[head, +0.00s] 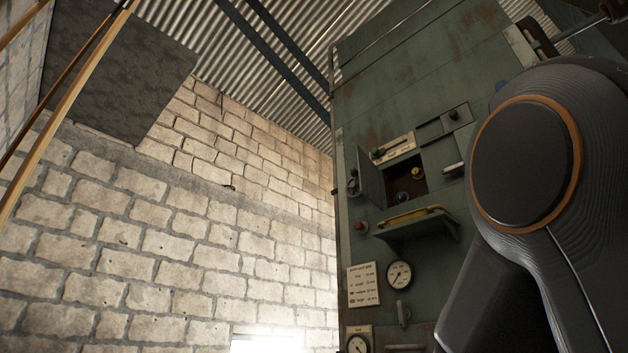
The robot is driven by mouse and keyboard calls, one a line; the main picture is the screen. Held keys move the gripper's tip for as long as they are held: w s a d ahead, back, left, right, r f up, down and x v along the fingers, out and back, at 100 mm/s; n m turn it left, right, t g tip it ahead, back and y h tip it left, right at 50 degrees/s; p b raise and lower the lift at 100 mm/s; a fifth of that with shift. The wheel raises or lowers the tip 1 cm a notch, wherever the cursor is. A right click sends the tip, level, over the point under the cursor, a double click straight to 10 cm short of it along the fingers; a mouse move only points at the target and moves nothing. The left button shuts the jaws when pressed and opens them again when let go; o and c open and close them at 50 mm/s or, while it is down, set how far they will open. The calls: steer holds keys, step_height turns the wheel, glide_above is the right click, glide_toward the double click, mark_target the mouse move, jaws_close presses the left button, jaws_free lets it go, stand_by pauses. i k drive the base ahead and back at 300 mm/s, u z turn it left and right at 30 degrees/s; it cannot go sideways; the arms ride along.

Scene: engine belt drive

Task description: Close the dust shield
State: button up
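A tall green machine cabinet (385,90) stands in front of me. A square opening (425,189) in its face is uncovered, with a yellow knob (416,173) and a dark round part inside. A narrow flap (370,178) stands swung out at the opening's left edge. A grey panel with a black knob (454,114) sits in a frame up and right of the opening. I cannot tell for sure which of these is the dust shield. My gripper is not in view; only my dark arm link fills the right side and hides part of the cabinet.
A small ledge with a yellow bar (409,217) juts out below the opening. A red button (361,227), a gauge (399,274) and a printed plate (363,286) sit lower. A brick wall (180,230) stands at left. A metal rod crosses the top right.

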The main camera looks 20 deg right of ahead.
mark_target(368, 171)
steer(key=u, duration=0.35)
steer(key=i, duration=1.6)
steer(key=z, duration=1.95)
